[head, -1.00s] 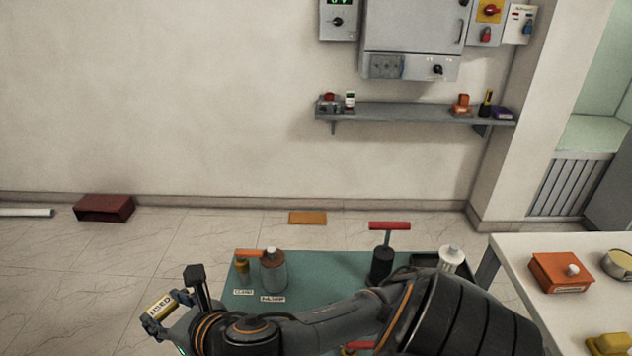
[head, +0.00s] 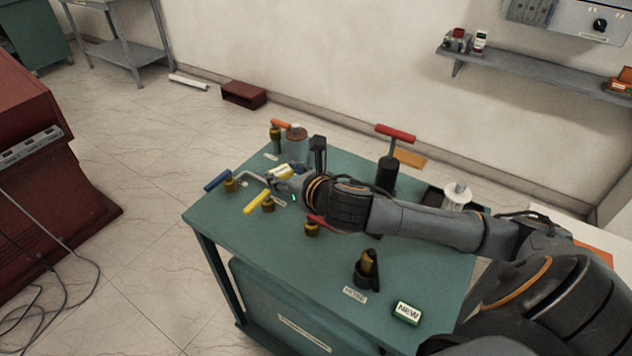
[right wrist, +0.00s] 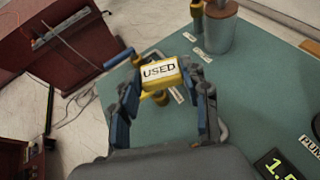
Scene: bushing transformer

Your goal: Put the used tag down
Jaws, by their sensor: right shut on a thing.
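The used tag (right wrist: 159,72) is a small yellow block with a white face that reads USED. In the right wrist view it sits between the two fingers of my right gripper (right wrist: 160,88), which is shut on it. In the head view the tag (head: 281,170) shows small at the end of my right arm. My right gripper (head: 282,178) is over the far left part of the green table (head: 330,265), near the valves. I cannot tell the tag's exact height above the table. My left gripper is not in view.
Blue-handled (head: 230,182) and yellow-handled (head: 266,203) valves stand close by the gripper. A jar (head: 296,145) stands behind it, and a red-handled pump (head: 387,172) to its right.

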